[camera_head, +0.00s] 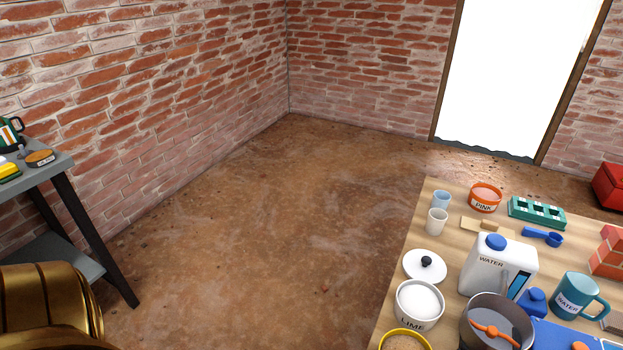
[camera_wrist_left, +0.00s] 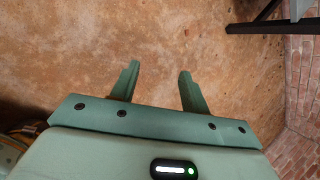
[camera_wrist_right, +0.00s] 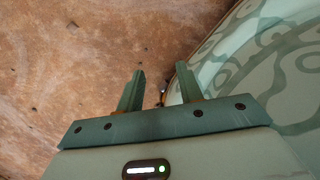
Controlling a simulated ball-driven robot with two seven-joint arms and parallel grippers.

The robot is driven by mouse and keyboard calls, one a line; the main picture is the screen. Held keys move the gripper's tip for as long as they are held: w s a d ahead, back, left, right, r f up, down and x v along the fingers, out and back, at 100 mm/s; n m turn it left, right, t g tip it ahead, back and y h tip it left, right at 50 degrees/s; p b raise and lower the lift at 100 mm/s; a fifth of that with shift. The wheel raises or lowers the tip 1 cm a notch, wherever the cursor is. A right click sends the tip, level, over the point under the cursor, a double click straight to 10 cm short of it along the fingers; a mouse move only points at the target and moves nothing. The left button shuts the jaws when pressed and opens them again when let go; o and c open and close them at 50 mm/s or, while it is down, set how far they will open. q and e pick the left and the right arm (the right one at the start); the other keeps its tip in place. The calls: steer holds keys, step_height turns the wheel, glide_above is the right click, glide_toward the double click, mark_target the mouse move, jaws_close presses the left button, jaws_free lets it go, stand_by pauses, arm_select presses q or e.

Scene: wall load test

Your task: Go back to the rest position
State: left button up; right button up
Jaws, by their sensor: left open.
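My left gripper (camera_wrist_left: 158,82) shows in the left wrist view with its two green fingers spread apart and nothing between them, above bare brown floor. My right gripper (camera_wrist_right: 160,90) shows in the right wrist view with its fingers apart and nothing held, over the floor and beside a pale green patterned surface. Neither gripper shows in the head view, where only a gold-coloured part of my own body stands at the lower left.
A wooden table (camera_head: 395,300) at the right carries a water jug (camera_head: 490,270), a lime pot (camera_head: 418,304), a blue mug (camera_head: 577,297) and other items. A grey shelf table (camera_head: 50,170) stands at the left wall. The floor (camera_head: 250,230) between is clear.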

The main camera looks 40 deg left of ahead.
arm_select(q)
steer(key=s+d+f+n+h, duration=0.1)
steer(key=s+d+f+h, duration=0.15)
steer(key=d, duration=0.95)
steer(key=s+d+f+n+h, duration=0.1)
steer(key=s+d+f, duration=0.15)
steer(key=d, duration=0.85)
steer(key=s+d+f+n+h, duration=0.1)
steer(key=s+d+f+h, duration=0.15)
steer(key=d, duration=0.95)
steer(key=w+r+p, duration=0.5)
steer(key=r+p, duration=0.7)
steer(key=p, duration=0.2)
steer(key=shift+w+d+t+y, duration=0.25)
steer(key=shift+w+t+y, duration=0.05)
steer(key=shift+t, duration=0.1)
arm_select(e)
steer(key=w+r, duration=0.2)
steer(key=r, duration=0.4)
steer(key=w+a+r+t, duration=0.1)
steer(key=w+r, duration=0.1)
steer(key=r, duration=0.4)
steer(key=shift+w+a+r+t, duration=0.25)
steer(key=shift+w+t, duration=0.05)
